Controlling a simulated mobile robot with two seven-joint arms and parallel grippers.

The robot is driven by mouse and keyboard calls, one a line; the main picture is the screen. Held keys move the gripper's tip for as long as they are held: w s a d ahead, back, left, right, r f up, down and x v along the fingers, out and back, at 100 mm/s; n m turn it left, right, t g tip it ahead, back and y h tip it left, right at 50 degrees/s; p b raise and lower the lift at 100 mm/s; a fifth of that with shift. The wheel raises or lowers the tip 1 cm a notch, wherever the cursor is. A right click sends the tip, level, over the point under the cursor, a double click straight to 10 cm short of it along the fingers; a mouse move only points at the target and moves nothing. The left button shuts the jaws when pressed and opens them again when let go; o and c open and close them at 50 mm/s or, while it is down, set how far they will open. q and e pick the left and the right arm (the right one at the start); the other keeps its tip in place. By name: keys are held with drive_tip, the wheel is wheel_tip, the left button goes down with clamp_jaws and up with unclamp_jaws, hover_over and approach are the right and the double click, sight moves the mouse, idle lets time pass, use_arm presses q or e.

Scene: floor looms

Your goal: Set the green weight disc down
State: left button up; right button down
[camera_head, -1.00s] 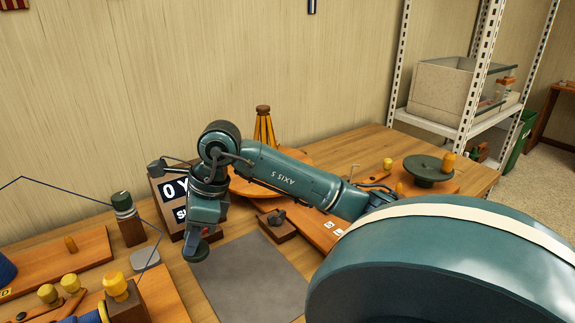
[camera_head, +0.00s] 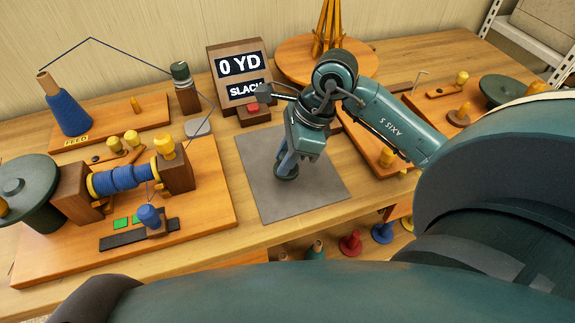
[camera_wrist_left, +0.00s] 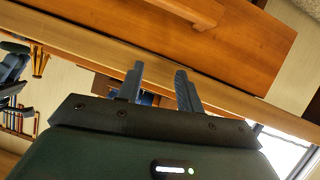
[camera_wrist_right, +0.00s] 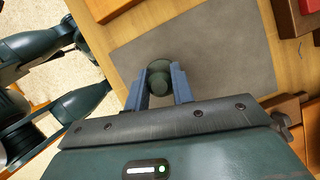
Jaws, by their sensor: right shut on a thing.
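The green weight disc (camera_wrist_right: 159,68) is a small dark green disc with a round knob. In the right wrist view it is between the two fingers of my right gripper (camera_wrist_right: 160,88), which is shut on its knob. In the head view the disc (camera_head: 286,174) is under my right gripper (camera_head: 287,160), over the grey mat (camera_head: 318,195). I cannot tell whether its underside touches the mat. My left gripper (camera_wrist_left: 160,80) shows only in its own wrist view, with its fingers apart and nothing between them.
The winder board (camera_head: 215,225) with a blue-wound spool (camera_head: 122,179) stands left of the mat. A display (camera_head: 240,72) reading "0 YD SLACK" is behind it. A round wooden stand (camera_head: 290,62) is at the back. The mat around the disc is bare. Coloured cones sit below the bench edge.

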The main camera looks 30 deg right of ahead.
wheel_tip(320, 180, down, 3)
drive_tip(key=shift+f, duration=0.4)
use_arm(q)
drive_tip(key=shift+s+a+f, duration=0.1)
drive_tip(key=shift+s+f, duration=0.05)
drive_tip(key=shift+s, duration=0.15)
use_arm(e)
drive_tip(key=shift+f+b, duration=0.2)
drive_tip(key=shift+b, duration=0.2)
use_arm(q)
drive_tip(key=shift+w+r, duration=0.1)
drive_tip(key=shift+r, duration=0.15)
use_arm(e)
drive_tip(key=c, duration=1.2)
unclamp_jaws()
drive_tip(key=shift+r, duration=0.1)
